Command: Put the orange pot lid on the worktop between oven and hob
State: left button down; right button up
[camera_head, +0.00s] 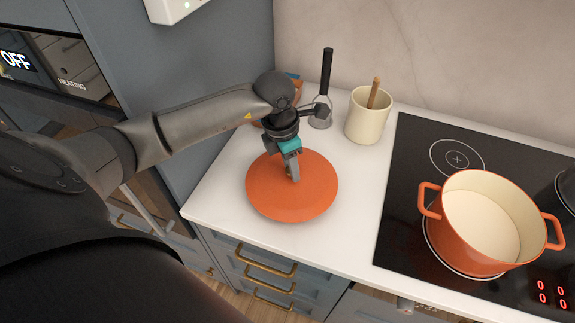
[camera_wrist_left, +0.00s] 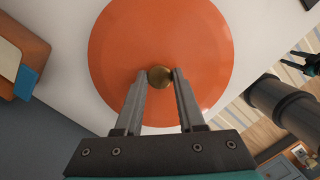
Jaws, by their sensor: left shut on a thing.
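The orange pot lid (camera_head: 310,195) is a round disc lying over the white worktop, left of the hob. It fills much of the left wrist view (camera_wrist_left: 205,50). My left gripper (camera_head: 294,178) is above the lid's middle. Its two fingers (camera_wrist_left: 160,78) are closed around the lid's brass knob (camera_wrist_left: 160,76). The lid looks flat on or very close to the worktop; I cannot tell which. The white worktop (camera_head: 225,195) runs between the tall oven cabinet and the black hob (camera_head: 410,160).
The orange pot (camera_head: 480,225) stands open on the hob. A cream crock (camera_head: 368,115) with a wooden handle and a dark-handled utensil (camera_head: 325,90) stand behind the lid. The oven (camera_head: 60,65) is at the left. Drawers with brass handles (camera_head: 265,265) are below the worktop.

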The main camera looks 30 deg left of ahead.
aim_at(283, 180)
pick_arm(q)
jog(key=shift+f+b, duration=0.3)
jog(key=shift+f, duration=0.6)
jog(key=shift+w+a+f, duration=0.1)
jog(key=shift+w+f, duration=0.05)
jog(key=shift+f, duration=0.15)
jog(key=shift+a, duration=0.1)
jog(key=shift+r, duration=0.15)
pick_arm(e)
jog(key=shift+w+a+f, duration=0.3)
jog(key=shift+a+f, duration=0.1)
jog(key=shift+f, duration=0.25)
pick_arm(q)
jog(key=c, duration=0.5)
grip_release()
jog(key=shift+f, duration=0.25)
pick_arm(e)
jog(key=shift+d+f, duration=0.1)
jog(key=shift+f, duration=0.05)
